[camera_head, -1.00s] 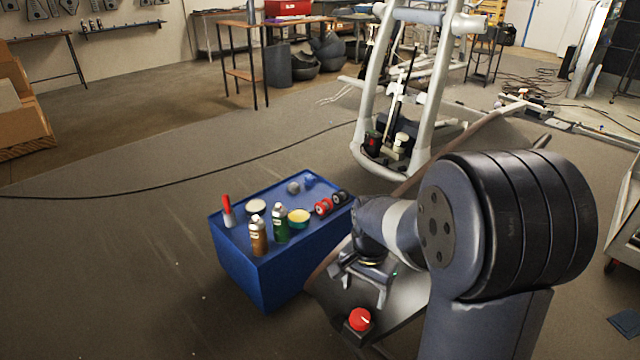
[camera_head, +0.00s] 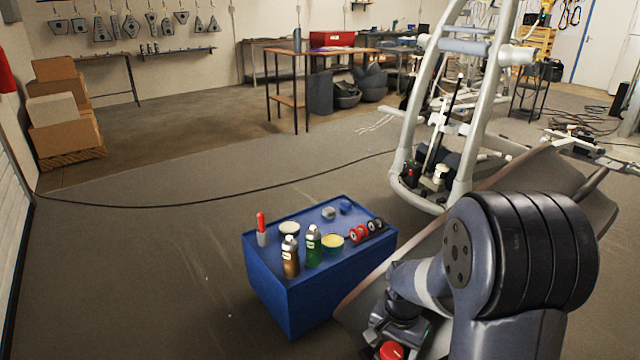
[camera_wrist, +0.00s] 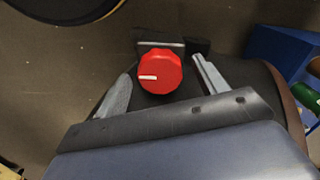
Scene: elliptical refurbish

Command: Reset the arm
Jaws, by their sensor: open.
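My gripper (camera_head: 398,335) is low at the bottom of the head view, with my arm folded over it. In the wrist view my gripper (camera_wrist: 162,88) has its two grey fingers spread apart. A round red knob (camera_wrist: 160,73) with a white mark shows between and beyond the fingers. The same red knob (camera_head: 391,350) shows at the bottom edge of the head view. I cannot tell whether a finger touches it. Nothing is seen clamped in the fingers.
A blue box (camera_head: 310,290) left of my arm carries an orange-brown spray can (camera_head: 290,258), a green spray can (camera_head: 313,246), tins and a red-handled tool. The elliptical frame (camera_head: 485,130) stands behind my arm. Cardboard boxes (camera_head: 65,120) are far left. Floor at left is open, crossed by a cable.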

